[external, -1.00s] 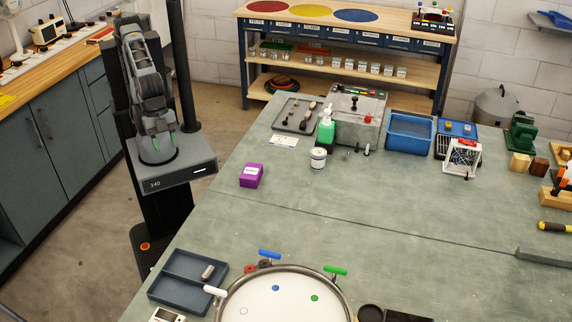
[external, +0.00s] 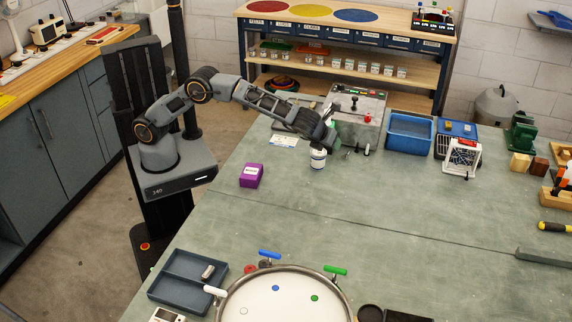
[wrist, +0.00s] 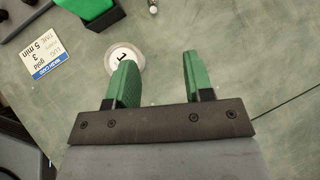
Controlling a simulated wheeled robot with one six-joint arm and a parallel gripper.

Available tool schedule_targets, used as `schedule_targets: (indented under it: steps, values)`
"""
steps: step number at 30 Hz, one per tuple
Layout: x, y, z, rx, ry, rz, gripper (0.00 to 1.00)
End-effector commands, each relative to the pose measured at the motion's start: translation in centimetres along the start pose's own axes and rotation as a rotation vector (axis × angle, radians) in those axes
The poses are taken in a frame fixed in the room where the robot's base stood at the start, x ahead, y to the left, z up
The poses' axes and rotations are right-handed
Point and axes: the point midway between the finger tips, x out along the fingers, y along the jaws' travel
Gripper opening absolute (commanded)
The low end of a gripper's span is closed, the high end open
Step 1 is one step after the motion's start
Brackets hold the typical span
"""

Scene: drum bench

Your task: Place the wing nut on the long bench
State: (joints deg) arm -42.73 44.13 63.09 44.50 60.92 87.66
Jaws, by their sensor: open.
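My gripper (external: 327,143) is out over the far part of the large green-topped bench (external: 330,215), above the white lidded jar (external: 318,162). In the wrist view its two green fingers (wrist: 158,62) are apart with only bare bench visible between them. The left finger overlaps the edge of the jar lid (wrist: 118,52). A small metallic piece (wrist: 153,8) at the top edge of the wrist view may be the wing nut. In the external view small metal pieces (external: 347,155) lie right of the jar, too small to identify.
A purple box (external: 251,175) sits nearer. The bench middle is clear.

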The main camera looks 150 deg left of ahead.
Motion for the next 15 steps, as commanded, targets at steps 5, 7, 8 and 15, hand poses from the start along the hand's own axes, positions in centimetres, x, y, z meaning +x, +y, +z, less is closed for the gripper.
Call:
schedule_targets:
  steps: [5, 7, 8, 15]
  values:
    - [3.9, 0.3, 1.4, 0.081, -0.042, 0.040, 0.47]
    - [5.0, 0.4, 1.7, 0.094, -0.049, 0.046, 0.47]
    - [5.5, 0.4, 1.8, 0.098, -0.050, 0.048, 0.47]
    - [9.8, 0.6, 2.0, 0.099, -0.050, 0.049, 0.47]
